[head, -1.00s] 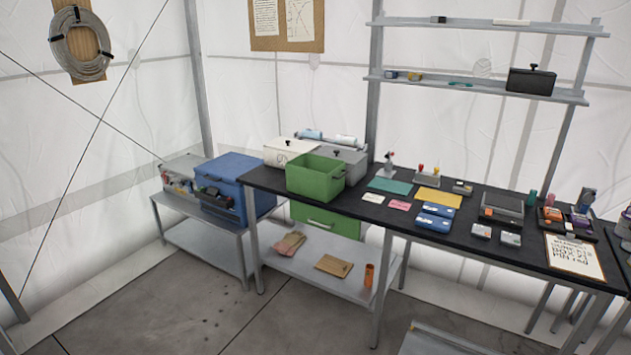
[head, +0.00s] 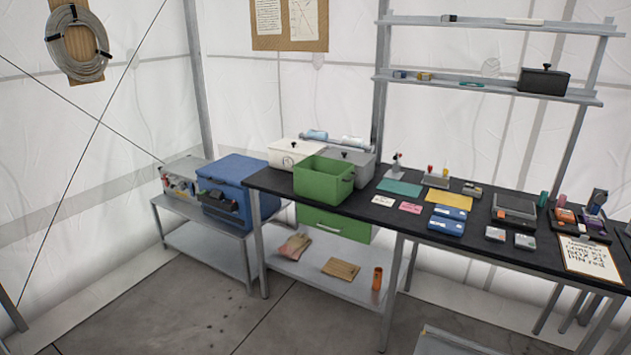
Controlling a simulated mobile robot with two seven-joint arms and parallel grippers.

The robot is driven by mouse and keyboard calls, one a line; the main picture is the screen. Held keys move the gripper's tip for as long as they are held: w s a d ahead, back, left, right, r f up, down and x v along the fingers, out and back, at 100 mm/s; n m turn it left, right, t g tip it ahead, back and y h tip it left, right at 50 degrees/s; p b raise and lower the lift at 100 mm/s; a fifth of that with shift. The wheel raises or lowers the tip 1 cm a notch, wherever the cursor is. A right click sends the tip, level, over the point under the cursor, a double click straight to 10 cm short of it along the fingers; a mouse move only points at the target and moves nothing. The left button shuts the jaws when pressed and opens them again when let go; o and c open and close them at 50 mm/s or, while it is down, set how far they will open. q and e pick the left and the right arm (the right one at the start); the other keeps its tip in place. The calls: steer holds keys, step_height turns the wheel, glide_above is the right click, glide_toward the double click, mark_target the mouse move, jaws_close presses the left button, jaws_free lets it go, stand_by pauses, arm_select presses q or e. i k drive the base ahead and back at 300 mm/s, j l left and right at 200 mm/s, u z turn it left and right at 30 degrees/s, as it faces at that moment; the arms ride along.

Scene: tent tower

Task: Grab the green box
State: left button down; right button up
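An open-topped green box (head: 323,182) stands upright at the left end of the black-topped table (head: 375,211). It has a handle on its right side, and its inside looks empty. A second green thing, like a drawer or bin front (head: 334,223), shows under the table top, partly hidden by it. Neither of my grippers is in view.
A white box (head: 291,153) and a grey box (head: 352,163) stand right behind the green box. A blue box (head: 235,188) sits on a lower bench at left. Cards, blue boxes and instruments cover the table to the right. The floor (head: 200,305) in front is clear.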

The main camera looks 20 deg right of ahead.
mark_target(326, 180)
steer(key=i+j, duration=0.2)
steer(key=i, duration=0.2)
steer(key=i+j, duration=0.2)
steer(key=i, duration=0.2)
steer(key=i+j, duration=0.25)
steer(key=i, duration=0.15)
